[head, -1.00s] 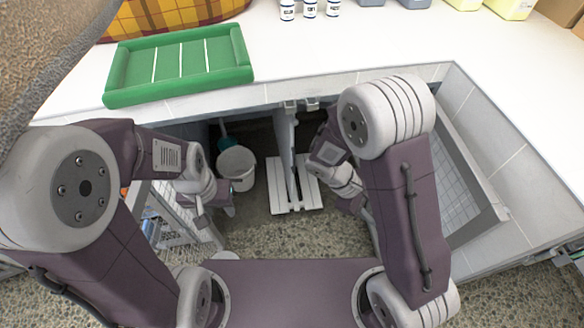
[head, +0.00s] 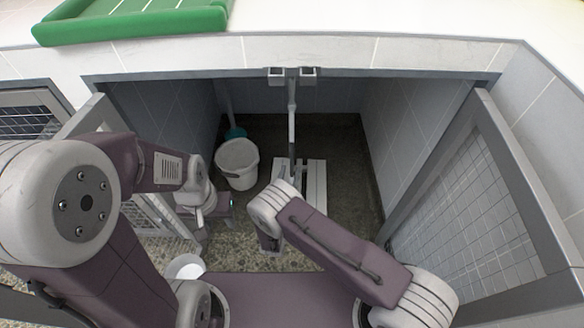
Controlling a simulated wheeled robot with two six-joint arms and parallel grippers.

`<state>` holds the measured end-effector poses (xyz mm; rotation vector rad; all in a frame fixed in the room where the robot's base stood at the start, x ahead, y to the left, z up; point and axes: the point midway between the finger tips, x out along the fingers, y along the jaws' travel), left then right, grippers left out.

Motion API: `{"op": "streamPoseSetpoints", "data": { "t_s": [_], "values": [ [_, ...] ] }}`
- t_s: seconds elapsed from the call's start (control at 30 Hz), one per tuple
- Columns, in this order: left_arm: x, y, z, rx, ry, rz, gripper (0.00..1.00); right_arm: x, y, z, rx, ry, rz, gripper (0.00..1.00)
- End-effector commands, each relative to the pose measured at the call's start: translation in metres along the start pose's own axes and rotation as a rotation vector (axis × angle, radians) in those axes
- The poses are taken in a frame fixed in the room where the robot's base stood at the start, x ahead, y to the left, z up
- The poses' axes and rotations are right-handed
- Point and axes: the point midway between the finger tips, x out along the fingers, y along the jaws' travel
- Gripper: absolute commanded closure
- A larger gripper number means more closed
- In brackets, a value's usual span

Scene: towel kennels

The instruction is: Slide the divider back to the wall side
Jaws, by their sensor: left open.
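The divider (head: 291,125) is a thin grey panel seen almost edge-on in the middle of the kennel opening. Its top lies between two small square brackets (head: 277,76) on the upper rail. Its lower part is hidden behind my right arm. My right gripper (head: 268,242) hangs low in front of the divider's lower end, mostly hidden by its own wrist; its jaws cannot be made out. My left gripper (head: 208,212) is open at the left of the opening, below the white bucket and apart from the divider.
A white bucket (head: 237,160) stands in the left half. A white slatted board (head: 314,180) lies on the floor by the divider. Mesh doors stand open at left (head: 150,212) and right (head: 465,205). A white bowl (head: 186,267) is in front.

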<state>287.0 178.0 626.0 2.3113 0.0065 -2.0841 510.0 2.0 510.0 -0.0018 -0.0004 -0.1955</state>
Motion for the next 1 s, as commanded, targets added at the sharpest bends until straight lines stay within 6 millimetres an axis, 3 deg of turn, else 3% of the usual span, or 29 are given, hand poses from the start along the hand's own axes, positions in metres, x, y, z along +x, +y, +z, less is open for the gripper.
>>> {"op": "streamPoseSetpoints", "data": {
  "t_s": [0.2, 0.5, 0.53, 0.63, 0.67, 1.0],
  "values": [
    [0.014, 0.0, 0.002, 0.0, 0.0, 0.0, 0.58, 0.033, 0.0, -0.002, 0.002, 0.0, -0.002, 0.67],
    [0.014, 0.0, 0.002, 0.0, 0.0, 0.0, 0.58, 0.038, 0.0, 0.0, 0.0, 0.001, 0.0, 0.67],
    [0.014, 0.0, 0.002, 0.0, 0.0, 0.0, 0.58, 0.038, 0.0, 0.0, 0.0, 0.001, 0.0, 0.69],
    [0.014, 0.0, 0.002, 0.0, 0.0, 0.0, 0.58, 0.038, 0.0, 0.0, 0.0, 0.001, 0.0, 0.97],
    [0.014, 0.0, 0.002, 0.0, 0.0, 0.0, 0.58, 0.038, 0.0, 0.0, 0.0, 0.001, 0.0, 1.0],
    [0.014, 0.0, 0.002, 0.0, 0.0, 0.0, 0.58, 0.038, 0.0, 0.0, 0.0, 0.001, -0.001, 1.0]
  ]
}}
